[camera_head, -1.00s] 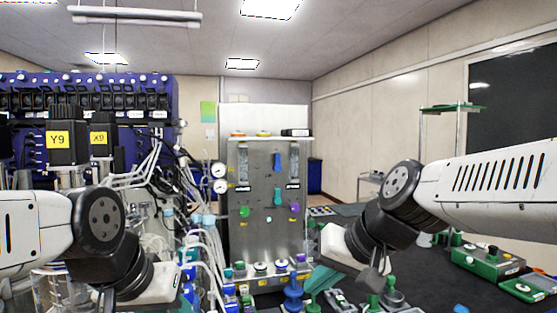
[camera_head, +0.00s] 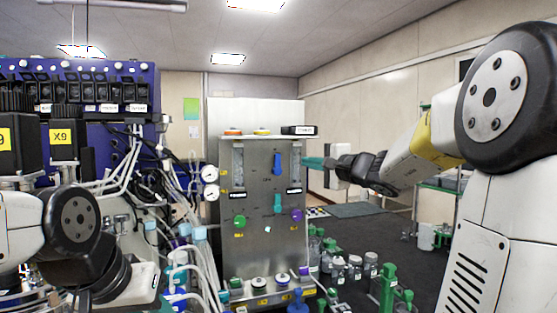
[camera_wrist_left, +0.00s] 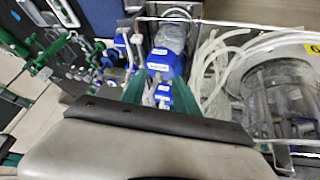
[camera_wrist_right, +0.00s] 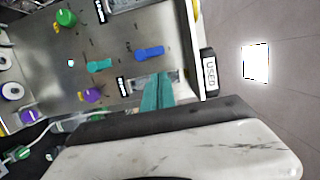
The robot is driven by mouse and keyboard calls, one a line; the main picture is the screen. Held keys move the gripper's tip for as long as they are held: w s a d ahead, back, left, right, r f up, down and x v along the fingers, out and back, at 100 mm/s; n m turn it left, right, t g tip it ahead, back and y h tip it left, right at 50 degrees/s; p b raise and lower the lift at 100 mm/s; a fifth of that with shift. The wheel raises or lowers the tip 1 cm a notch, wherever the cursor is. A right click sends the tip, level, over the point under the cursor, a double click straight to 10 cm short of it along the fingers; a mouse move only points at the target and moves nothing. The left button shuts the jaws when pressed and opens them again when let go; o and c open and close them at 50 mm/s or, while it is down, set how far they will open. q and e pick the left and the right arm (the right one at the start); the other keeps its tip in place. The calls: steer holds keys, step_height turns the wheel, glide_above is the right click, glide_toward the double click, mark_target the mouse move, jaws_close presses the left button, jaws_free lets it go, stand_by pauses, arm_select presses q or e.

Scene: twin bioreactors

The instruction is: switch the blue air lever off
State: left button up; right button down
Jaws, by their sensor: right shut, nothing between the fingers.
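The blue lever (camera_head: 277,163) sits upright on the upper part of the grey metal panel (camera_head: 255,190). It also shows in the right wrist view (camera_wrist_right: 148,53). A teal lever (camera_head: 277,203) sits below it. My right gripper (camera_head: 313,162) has its teal fingers together at the panel's right edge, level with the blue lever and apart from it. In the right wrist view the shut fingers (camera_wrist_right: 157,92) overlap a flow tube and its label.
A green knob (camera_head: 239,221) and a purple knob (camera_head: 297,215) flank the teal lever. Tubing and gauges (camera_head: 210,174) crowd the panel's left side. A labelled black block (camera_head: 299,130) lies on the panel's top.

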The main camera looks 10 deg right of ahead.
mark_target(277, 164)
steer(key=shift+w, duration=0.1)
steer(key=x, duration=1)
